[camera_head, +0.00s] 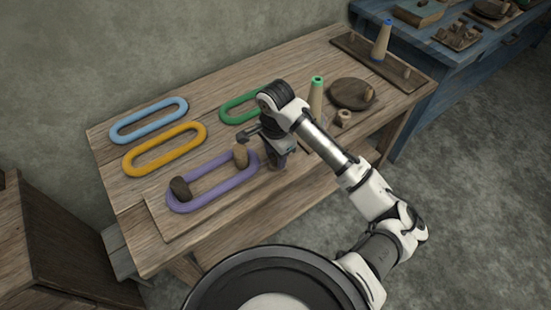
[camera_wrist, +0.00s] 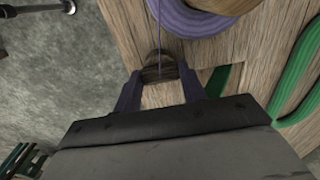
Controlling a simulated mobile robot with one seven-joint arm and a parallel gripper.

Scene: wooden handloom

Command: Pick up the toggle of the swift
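A small brown wooden piece (camera_wrist: 160,67), which looks like the toggle, sits at the board's edge in the wrist view, with a thin thread running up over it. My gripper (camera_wrist: 160,82) is open, its two fingers apart on either side of this piece; whether they touch it I cannot tell. In the head view my gripper (camera_head: 277,160) is low at the table's front edge and hides the toggle. The purple skein (camera_head: 212,184) loops around a dark peg (camera_head: 180,189) and a lighter wooden peg (camera_head: 240,155). It also shows in the wrist view (camera_wrist: 185,18).
Blue (camera_head: 149,121), yellow (camera_head: 165,149) and green (camera_head: 236,108) skeins lie on the wooden table (camera_head: 110,140). A green-topped cone (camera_head: 317,97), a round disc (camera_head: 350,94) and a small wooden piece (camera_head: 343,118) stand right of my gripper. A blue-topped cone (camera_head: 382,42) stands farther back.

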